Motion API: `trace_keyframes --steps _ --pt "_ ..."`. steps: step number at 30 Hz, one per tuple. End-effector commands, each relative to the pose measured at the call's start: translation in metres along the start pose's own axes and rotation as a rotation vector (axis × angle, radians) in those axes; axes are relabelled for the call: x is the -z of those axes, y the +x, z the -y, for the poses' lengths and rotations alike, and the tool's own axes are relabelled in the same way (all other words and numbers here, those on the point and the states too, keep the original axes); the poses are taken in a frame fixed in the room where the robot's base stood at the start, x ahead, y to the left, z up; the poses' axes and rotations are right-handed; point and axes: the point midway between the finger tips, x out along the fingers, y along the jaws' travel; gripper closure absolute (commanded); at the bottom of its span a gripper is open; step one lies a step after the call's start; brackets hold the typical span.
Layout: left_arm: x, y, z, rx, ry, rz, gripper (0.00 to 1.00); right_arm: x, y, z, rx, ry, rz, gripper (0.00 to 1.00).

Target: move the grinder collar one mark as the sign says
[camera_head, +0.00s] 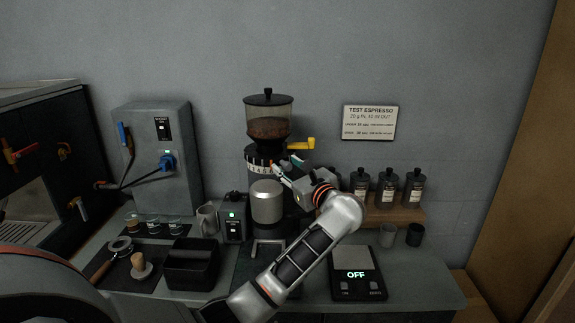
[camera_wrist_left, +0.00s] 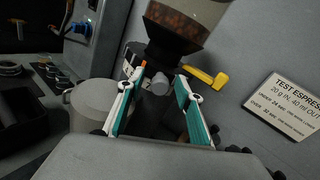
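The grinder (camera_head: 268,128) stands against the wall with beans in its clear hopper. Its dark collar (camera_head: 257,164) carries a band of white marks; it shows partly in the left wrist view (camera_wrist_left: 128,66). A grey cylindrical knob (camera_wrist_left: 160,82) sticks out at the collar. My left gripper (camera_head: 286,165) is open at the collar's right front, its fingers on either side of the knob with gaps visible in the left wrist view (camera_wrist_left: 160,86). The sign (camera_head: 369,122) reads "TEST ESPRESSO, 20 g IN, 40 ml OUT"; its smaller lines are hard to read. My right gripper is not in view.
A yellow lever (camera_head: 303,143) juts right from the grinder, just above my left gripper. A metal canister (camera_head: 266,202) stands below the collar. Bottles (camera_head: 388,189) stand right on a wooden shelf. A scale (camera_head: 357,278) showing "OFF" lies in front.

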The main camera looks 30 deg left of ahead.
Motion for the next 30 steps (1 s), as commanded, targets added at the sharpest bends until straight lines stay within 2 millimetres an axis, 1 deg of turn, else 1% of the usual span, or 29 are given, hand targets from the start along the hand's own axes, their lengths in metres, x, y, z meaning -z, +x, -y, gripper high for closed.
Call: trace_keyframes --steps 3,10,11,12,15,23,30 --pt "-0.001 0.006 0.0 0.0 0.0 0.0 0.64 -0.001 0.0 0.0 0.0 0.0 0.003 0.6" --pt "0.0 0.006 0.0 0.001 0.0 0.0 0.64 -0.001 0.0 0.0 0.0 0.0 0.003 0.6" --pt "0.0 0.006 0.0 0.001 0.0 0.0 0.67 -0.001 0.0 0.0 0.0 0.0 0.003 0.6" --pt "0.0 0.006 0.0 0.001 0.0 0.0 0.77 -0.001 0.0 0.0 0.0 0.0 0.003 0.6" --pt "0.0 0.006 0.0 0.001 0.0 0.0 1.0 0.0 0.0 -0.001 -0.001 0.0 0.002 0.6" --pt "0.002 0.007 -0.003 0.016 0.002 -0.006 1.0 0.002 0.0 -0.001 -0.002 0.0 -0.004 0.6" --pt "0.0 0.009 -0.018 0.124 0.001 -0.033 1.0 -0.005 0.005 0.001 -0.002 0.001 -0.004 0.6"
